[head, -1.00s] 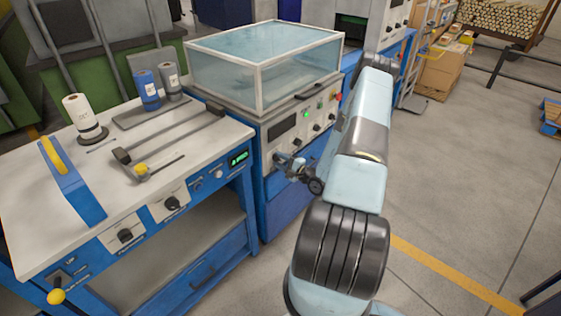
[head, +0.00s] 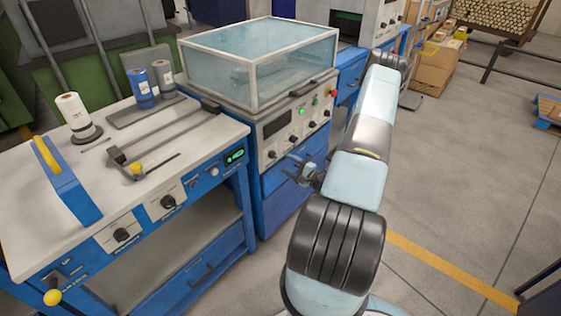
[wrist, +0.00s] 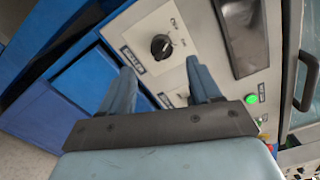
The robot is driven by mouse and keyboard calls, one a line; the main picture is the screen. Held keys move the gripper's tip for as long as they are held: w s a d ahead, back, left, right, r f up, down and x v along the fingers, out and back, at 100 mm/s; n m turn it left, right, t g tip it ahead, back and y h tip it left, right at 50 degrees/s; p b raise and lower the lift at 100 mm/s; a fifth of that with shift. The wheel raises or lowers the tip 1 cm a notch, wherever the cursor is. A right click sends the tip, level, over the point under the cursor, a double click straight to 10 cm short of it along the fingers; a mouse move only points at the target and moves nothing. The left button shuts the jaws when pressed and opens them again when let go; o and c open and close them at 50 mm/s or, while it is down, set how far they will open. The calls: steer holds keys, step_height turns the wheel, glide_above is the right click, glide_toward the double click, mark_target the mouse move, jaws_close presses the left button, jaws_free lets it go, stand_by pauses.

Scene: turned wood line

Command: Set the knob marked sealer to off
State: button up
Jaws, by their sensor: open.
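A black round knob (wrist: 161,47) on a pale plate shows in the wrist view, with a small dark label beside it that appears to read SEALER. Its pointer mark is too small to read surely. In the head view the leftmost knob (head: 272,154) under the dark display looks like the same one. My gripper (wrist: 160,68) is open and empty, its fingers pointing toward the panel and apart from this knob. In the head view my gripper (head: 296,166) is just below and right of the knob.
The machine with the glass hood (head: 262,62) carries several knobs and a lit green button (head: 301,111). A workbench (head: 200,130) with its own knobs and rolls stands to the left. The floor (head: 460,180) on the right is clear.

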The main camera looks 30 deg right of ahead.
steer(key=v, duration=0.6)
steer(key=shift+s, duration=0.3)
steer(key=a+r+n+g+y, duration=0.3)
steer(key=a+r+n+g, duration=0.5)
steer(key=r, duration=0.6)
steer(key=a+r+n+g+y, duration=0.4)
steer(key=a+r+g, duration=0.2)
steer(key=a+r, duration=0.6)
steer(key=s+a+r+n+t+h, duration=0.1)
steer(key=s+a+r+n+h, duration=0.1)
steer(key=s+r+h, duration=0.4)
steer(key=s+a+r+n+t+h, duration=0.1)
steer(key=s+a+r+n+h, duration=0.2)
steer(key=s+r+h, duration=0.4)
steer(key=shift+s+r+n+t, duration=0.3)
steer(key=shift+s+r+n, duration=0.3)
steer(key=shift+s+r, duration=4.4)
